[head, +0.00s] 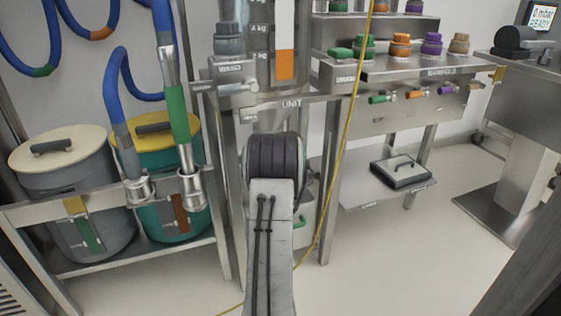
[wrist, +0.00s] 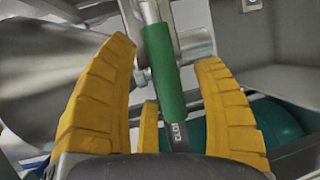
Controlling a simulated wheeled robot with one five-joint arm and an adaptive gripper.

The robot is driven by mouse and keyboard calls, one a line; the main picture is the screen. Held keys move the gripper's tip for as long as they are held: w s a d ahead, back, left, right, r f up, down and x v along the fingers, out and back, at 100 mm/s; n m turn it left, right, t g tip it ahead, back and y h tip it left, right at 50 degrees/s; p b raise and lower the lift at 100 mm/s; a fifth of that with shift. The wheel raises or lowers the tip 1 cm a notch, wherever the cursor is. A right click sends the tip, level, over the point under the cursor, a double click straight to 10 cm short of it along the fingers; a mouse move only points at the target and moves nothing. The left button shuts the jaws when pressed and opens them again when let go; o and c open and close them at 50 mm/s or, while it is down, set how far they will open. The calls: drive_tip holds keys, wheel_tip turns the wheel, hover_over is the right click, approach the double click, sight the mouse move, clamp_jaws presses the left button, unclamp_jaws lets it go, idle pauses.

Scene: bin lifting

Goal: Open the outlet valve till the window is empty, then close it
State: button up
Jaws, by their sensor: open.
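In the wrist view, a green-sleeved valve lever (wrist: 165,75) on a metal rod stands upright in the picture. My gripper (wrist: 170,75) is open, with its yellow fingers to the left and right of the green sleeve. There is a gap on both sides, and I cannot tell how far beyond the fingertips the lever is. In the head view, my arm hides the gripper; a bit of green handle (head: 299,222) shows just right of it. The unit's level window (head: 285,36) has orange in its lower part and white above.
Two lidded bins, one grey (head: 62,163) and one teal (head: 182,213), stand on a rack at the left under blue hoses (head: 121,95). A yellow cable (head: 346,130) hangs right of my arm. A manifold bench (head: 440,72) is at the right. Open floor (head: 400,250) shows at lower right.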

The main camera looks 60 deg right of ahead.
drive_tip(key=shift+w+d+f, duration=0.1)
drive_tip(key=shift+w+d, duration=0.15)
drive_tip(key=shift+d, duration=0.25)
clamp_jaws()
idle(0.5)
